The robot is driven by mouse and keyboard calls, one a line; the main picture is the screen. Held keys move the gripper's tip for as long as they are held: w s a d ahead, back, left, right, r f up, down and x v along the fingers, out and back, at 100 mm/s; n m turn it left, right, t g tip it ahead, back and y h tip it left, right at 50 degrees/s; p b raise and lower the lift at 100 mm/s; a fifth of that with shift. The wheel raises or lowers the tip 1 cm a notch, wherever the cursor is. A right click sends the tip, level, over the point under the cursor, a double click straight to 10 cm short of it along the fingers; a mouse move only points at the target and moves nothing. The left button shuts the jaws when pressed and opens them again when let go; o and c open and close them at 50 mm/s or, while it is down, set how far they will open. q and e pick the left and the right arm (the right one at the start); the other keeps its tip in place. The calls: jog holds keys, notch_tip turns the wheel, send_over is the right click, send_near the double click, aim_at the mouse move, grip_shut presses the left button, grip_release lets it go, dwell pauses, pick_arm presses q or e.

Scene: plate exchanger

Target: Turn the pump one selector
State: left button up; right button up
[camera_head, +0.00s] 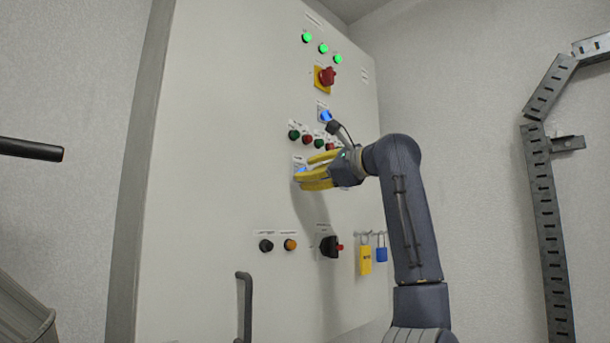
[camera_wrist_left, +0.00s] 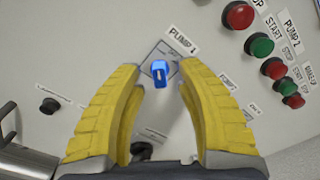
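The pump one selector is a small blue knob (camera_wrist_left: 160,73) on a square plate, beside a label reading PUMP 1. In the left wrist view its pointer line runs roughly up and down in the picture. In the head view only a bit of the blue knob (camera_head: 300,170) shows, mostly hidden behind the yellow fingers. My left gripper (camera_wrist_left: 160,66) is open, with one yellow fingertip on each side of the knob and visible gaps between. In the head view the same gripper (camera_head: 302,178) is at the panel. My right gripper is not in view.
The grey cabinet (camera_head: 215,150) carries red and green buttons (camera_wrist_left: 260,44) close by, a red main switch (camera_head: 327,77) above, and a black switch (camera_head: 329,246) below. Yellow (camera_head: 365,259) and blue (camera_head: 382,253) padlocks hang lower right. A door handle (camera_head: 245,305) stands out below.

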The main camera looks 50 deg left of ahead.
pick_arm(q)
jog(key=shift+s+a, duration=0.1)
jog(key=shift+a, duration=0.75)
jog(key=shift+c, duration=0.4)
grip_shut()
